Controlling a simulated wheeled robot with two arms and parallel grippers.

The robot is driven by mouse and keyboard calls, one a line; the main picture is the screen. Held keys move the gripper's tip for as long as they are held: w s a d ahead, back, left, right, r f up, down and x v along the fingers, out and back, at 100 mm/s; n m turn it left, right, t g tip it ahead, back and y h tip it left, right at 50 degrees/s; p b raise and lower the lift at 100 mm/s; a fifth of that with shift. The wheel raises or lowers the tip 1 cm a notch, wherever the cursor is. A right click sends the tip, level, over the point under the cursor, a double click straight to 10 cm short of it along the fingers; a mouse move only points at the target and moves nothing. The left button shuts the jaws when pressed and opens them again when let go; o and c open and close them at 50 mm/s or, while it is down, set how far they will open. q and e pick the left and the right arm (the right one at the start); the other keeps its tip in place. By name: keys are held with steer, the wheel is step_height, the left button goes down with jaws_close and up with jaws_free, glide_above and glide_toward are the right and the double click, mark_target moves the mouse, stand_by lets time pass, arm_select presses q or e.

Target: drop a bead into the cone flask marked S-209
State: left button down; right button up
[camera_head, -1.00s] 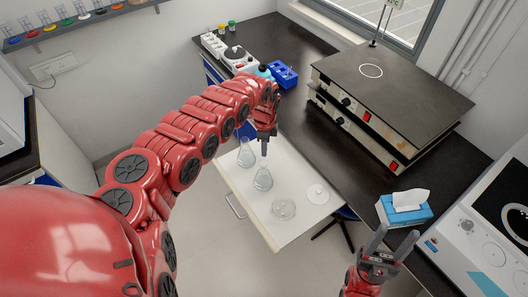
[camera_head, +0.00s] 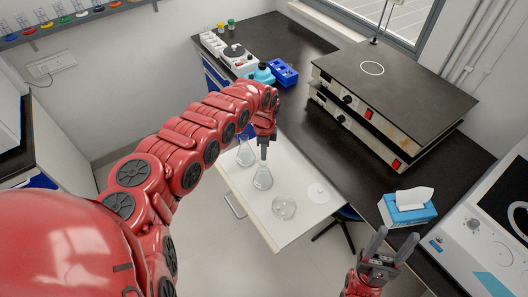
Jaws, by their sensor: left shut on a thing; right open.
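A clear cone flask (camera_head: 262,180) stands in the open white drawer (camera_head: 235,182), with its neck up at the fingertips. A second clear cone flask (camera_head: 245,155) stands behind it to the left; any marks on the flasks are too small to read. My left gripper (camera_head: 263,154) points down at the nearer flask's mouth. It is shut, on what seems to be a bead, too small to make out. A glass dish (camera_head: 283,208) sits in front of this flask, its contents unclear. My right gripper (camera_head: 390,245) is open and empty at the lower right, apart from everything.
A round white lid-like disc (camera_head: 318,193) lies at the drawer's right. A tissue box (camera_head: 407,208) is on the black bench (camera_head: 350,182) near my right gripper. Stacked hot plates (camera_head: 385,85) and a blue rack (camera_head: 283,73) stand further back.

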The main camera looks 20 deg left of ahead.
arm_select(q)
steer(key=c, duration=0.9)
jaws_free()
steer(key=shift+o, duration=0.2)
step_height(320, 180, up, 18)
steer(key=b, duration=0.5)
steer(key=shift+f+b, duration=0.25)
steer(key=shift+b, duration=0.1)
